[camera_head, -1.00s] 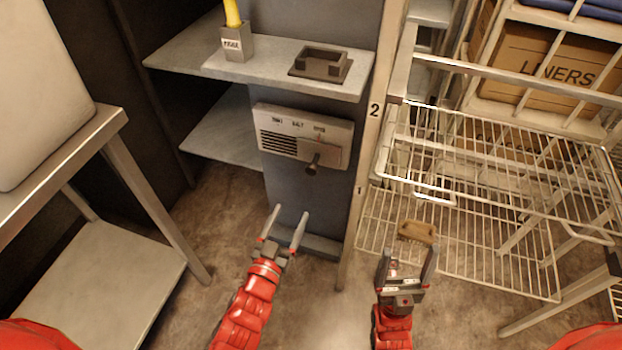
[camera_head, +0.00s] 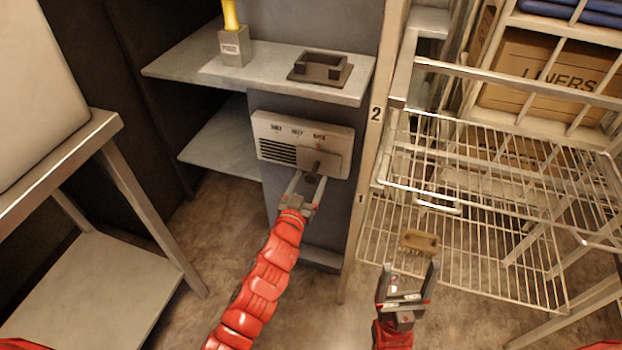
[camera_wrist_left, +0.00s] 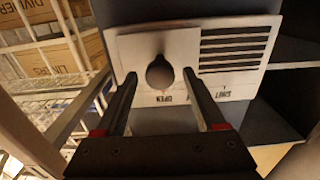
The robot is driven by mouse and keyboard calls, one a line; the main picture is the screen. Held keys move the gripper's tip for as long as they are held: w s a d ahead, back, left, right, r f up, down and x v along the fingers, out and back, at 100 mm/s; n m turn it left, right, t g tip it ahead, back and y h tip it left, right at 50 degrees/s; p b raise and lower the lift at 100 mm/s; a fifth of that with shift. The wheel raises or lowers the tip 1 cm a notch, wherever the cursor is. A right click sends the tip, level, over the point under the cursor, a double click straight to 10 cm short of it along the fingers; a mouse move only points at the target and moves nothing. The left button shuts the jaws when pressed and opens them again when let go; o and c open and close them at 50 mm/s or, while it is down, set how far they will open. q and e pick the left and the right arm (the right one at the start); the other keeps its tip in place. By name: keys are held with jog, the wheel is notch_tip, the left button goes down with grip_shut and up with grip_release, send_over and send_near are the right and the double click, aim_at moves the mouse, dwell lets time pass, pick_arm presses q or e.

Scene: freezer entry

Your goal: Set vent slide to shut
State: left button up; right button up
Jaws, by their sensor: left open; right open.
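The vent (camera_head: 278,150) is a pale panel on the grey wall post, with dark slots at its left and small labels along its top. Its slide plate (camera_head: 332,160) with a dark knob (camera_head: 317,167) sits at the right end, below the right-hand label. In the left wrist view the knob (camera_wrist_left: 160,73) is nearest the label OPEN, with SHUT off to the right. My left gripper (camera_head: 306,180) is open, its fingers on either side of the knob, apart from it in the wrist view. My right gripper (camera_head: 409,268) is open and empty, low at right.
A shelf (camera_head: 270,75) above the vent holds a grey cup (camera_head: 234,48) with a yellow item and a dark bracket (camera_head: 321,67). Wire racks (camera_head: 480,190) stand at right, with a brown brush (camera_head: 419,241) near my right gripper. A steel table (camera_head: 60,170) stands at left.

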pick_arm(q)
jog(key=shift+x, duration=0.9)
jog(key=shift+c, duration=0.2)
grip_shut()
jog(key=shift+a, duration=0.1)
dwell(0.6)
